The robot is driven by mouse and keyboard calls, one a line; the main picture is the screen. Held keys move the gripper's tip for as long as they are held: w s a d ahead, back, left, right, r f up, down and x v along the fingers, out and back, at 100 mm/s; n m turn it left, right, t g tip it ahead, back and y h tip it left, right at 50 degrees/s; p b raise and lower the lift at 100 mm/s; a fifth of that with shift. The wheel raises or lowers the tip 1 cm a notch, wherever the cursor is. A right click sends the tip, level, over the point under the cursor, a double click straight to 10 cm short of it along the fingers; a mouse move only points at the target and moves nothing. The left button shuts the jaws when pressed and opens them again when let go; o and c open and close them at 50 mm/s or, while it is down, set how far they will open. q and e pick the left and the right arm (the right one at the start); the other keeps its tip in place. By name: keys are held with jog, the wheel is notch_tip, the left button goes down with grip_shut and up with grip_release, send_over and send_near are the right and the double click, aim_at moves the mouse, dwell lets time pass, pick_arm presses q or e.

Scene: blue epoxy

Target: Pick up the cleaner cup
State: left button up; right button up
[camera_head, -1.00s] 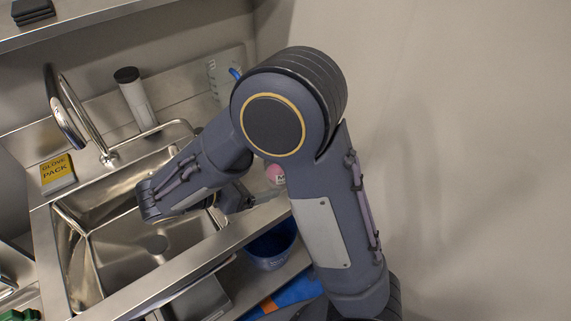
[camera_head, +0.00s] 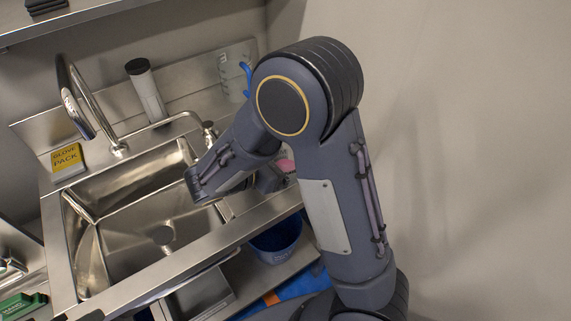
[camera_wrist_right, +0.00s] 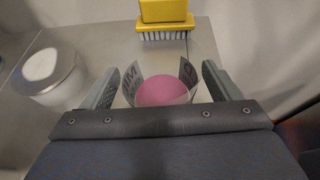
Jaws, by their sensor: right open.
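The cleaner cup (camera_wrist_right: 165,92), a clear cup with a dark-lettered label and pink contents, stands on the steel counter in the right wrist view. My right gripper (camera_wrist_right: 160,84) is open, with one finger on each side of the cup. Gaps show between the fingers and the cup wall. The gripper body hides the cup's near lower part. In the head view, only a bit of the pink cup (camera_head: 286,164) shows behind my right arm, and the gripper is mostly hidden there. My left gripper is not in view.
A yellow brush (camera_wrist_right: 163,22) is just beyond the cup. A white-topped round container (camera_wrist_right: 50,76) stands to the left. The steel sink (camera_head: 140,232) lies left of my arm, with a tall faucet (camera_head: 88,100). A blue bin (camera_head: 277,241) sits below the counter edge.

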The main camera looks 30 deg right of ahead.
jog(key=c, duration=1.1)
